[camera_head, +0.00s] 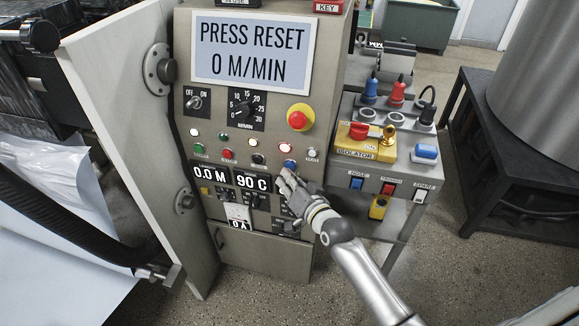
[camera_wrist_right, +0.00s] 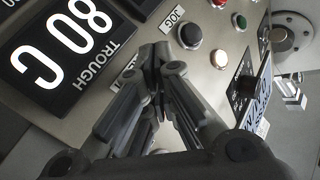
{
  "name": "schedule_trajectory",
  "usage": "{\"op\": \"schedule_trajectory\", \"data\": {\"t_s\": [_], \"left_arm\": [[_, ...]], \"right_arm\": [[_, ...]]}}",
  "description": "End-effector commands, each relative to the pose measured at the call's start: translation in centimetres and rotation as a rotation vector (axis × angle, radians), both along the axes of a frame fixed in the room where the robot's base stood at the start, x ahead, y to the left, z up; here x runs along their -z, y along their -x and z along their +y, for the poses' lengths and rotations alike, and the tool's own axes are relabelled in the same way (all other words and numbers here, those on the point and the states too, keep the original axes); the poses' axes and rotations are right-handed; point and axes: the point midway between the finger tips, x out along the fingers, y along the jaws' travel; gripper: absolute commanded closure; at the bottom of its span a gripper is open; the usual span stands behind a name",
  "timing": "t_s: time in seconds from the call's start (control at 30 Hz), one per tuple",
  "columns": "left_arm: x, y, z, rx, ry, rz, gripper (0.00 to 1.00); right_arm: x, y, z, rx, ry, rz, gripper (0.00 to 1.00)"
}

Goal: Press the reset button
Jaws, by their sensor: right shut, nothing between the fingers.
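The control panel (camera_head: 275,215) faces me, and its display (camera_head: 252,52) reads "PRESS RESET 0 M/MIN". A blue button (camera_head: 289,164) sits at the right of the lower button row, just above my right gripper (camera_head: 287,176). I cannot read its label. My right gripper is shut and empty, its fingertips close to the panel face; I cannot tell whether they touch it. In the right wrist view the shut fingertips (camera_wrist_right: 155,55) point at the panel beside the "JOG" label (camera_wrist_right: 172,18) and hide the spot behind them. My left gripper is not in view.
A red emergency stop knob (camera_head: 298,117) on yellow stands above right. An isolator box (camera_head: 366,142) stands to the right, an open cabinet door (camera_head: 130,110) to the left.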

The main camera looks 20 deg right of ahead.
Motion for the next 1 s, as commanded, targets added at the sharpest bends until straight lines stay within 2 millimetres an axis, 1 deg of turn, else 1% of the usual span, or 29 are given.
{"op": "schedule_trajectory", "data": {"t_s": [1.0], "left_arm": [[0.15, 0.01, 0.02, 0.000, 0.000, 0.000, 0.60]], "right_arm": [[0.00, -0.78, -0.51, 0.000, 0.001, 0.000, 1.00]]}}
